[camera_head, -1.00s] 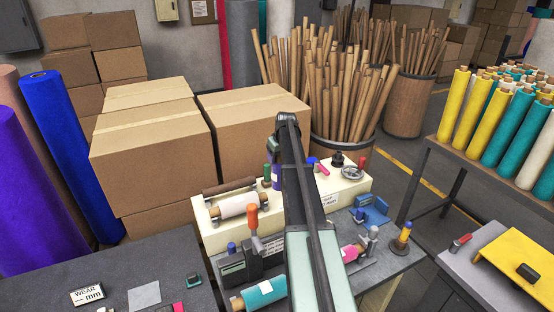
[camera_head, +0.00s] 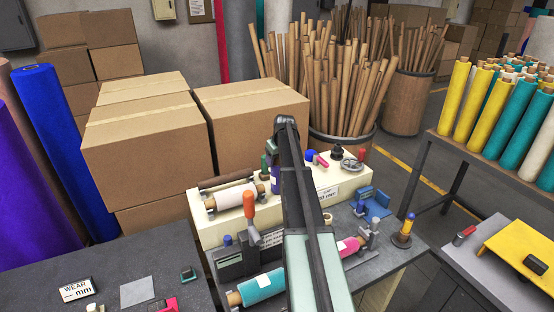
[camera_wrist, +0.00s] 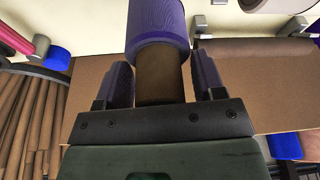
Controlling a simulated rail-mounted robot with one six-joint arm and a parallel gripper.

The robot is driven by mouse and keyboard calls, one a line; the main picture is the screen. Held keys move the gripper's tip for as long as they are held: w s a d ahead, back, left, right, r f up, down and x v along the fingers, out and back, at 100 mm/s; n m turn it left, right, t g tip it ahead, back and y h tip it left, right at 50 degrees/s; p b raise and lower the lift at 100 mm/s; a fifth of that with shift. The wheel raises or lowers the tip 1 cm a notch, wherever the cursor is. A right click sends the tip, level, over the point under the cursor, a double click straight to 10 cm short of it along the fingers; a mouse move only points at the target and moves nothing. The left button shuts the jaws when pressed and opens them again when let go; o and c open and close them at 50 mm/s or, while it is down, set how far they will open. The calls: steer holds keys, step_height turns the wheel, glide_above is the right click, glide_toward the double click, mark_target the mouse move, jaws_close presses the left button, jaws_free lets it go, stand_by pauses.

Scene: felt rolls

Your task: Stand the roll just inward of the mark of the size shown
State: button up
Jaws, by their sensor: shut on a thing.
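A purple felt roll (camera_wrist: 157,25) on a brown core (camera_wrist: 156,75) shows at the top of the wrist view. My gripper (camera_wrist: 163,63) is shut on the core, one finger on each side. In the head view my gripper (camera_head: 271,155) hangs at the end of my arm, in front of the cream block (camera_head: 207,232). A bit of the purple roll (camera_head: 275,182) shows beside my arm. A white card reading "mm" (camera_head: 327,194) is on the block, partly hidden by my arm. A second card, reading "WEAR" and "mm" (camera_head: 77,289), stands on the left dark table. I cannot make out the size marks.
A white roll (camera_head: 236,196) and an orange-handled tool (camera_head: 249,208) are left of my arm. A teal roll (camera_head: 262,287) and a pink roll (camera_head: 348,246) lie lower down. Cardboard boxes (camera_head: 150,140) and a bin of brown tubes (camera_head: 340,95) stand behind. The aisle floor at right is open.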

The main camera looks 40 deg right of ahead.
steer(key=shift+f+b, duration=0.45)
steer(key=shift+b, duration=0.05)
stand_by(0.3)
steer(key=o, duration=1.3)
steer(key=shift+c, duration=0.2)
steer(key=p+v, duration=1)
steer(key=shift+r, duration=0.4)
